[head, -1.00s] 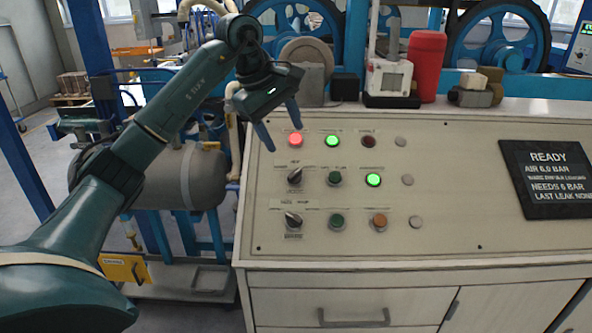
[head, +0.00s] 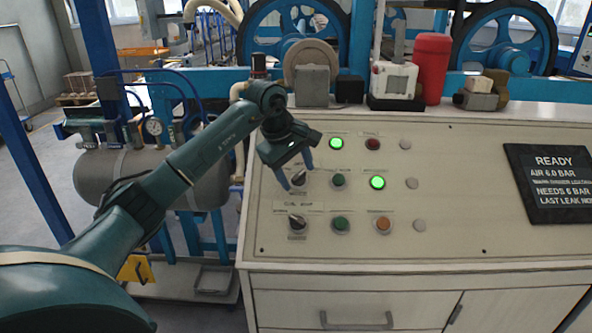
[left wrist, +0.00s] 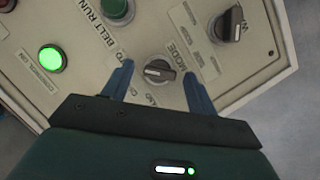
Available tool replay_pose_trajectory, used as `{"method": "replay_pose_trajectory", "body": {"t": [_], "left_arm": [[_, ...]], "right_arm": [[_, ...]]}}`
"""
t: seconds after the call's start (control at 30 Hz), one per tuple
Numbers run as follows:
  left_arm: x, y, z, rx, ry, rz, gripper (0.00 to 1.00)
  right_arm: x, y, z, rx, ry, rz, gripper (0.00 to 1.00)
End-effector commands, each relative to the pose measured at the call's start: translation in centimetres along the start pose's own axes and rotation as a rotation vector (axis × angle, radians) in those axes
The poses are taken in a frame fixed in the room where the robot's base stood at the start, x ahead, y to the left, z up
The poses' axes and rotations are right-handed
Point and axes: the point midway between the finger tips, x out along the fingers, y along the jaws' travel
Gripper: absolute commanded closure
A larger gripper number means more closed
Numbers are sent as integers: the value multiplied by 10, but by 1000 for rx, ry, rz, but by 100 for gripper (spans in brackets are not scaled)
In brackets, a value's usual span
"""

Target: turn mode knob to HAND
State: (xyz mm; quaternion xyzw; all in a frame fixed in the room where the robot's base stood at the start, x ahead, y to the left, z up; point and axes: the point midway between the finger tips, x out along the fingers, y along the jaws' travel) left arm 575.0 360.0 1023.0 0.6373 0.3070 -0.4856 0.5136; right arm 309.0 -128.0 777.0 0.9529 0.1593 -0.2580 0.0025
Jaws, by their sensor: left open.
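The mode knob (head: 298,182) is a black selector on the pale panel, in the upper knob row at the left. My left gripper (head: 296,169) is in front of it and partly hides it. In the left wrist view the mode knob (left wrist: 158,71) shows with MODE printed beside it, between the two blue fingertips of my left gripper (left wrist: 157,68). The fingers are open, with visible gaps on both sides of the knob. Whether the tips reach its depth I cannot tell. The small position labels are too blurred to read surely. My right gripper is out of view.
A second black selector (head: 297,222) sits below the mode knob. A green button (head: 338,180) and a lit green lamp (head: 377,182) are to the right. A dark display (head: 550,182) reads READY. The panel's left edge is close to my left gripper.

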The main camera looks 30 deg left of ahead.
Motion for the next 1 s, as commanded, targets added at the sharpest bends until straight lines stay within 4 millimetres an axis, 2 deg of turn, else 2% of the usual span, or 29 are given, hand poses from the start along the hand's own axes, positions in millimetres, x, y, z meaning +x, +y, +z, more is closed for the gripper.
{"method": "replay_pose_trajectory", "body": {"t": [0.27,0.8,1.0], "left_arm": [[2,0,0,0,-1,0,42],[2,0,0,0,-1,-1,85],[2,0,0,-10,0,3,86]], "right_arm": [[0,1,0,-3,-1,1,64],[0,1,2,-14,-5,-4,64],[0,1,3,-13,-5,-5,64]]}}
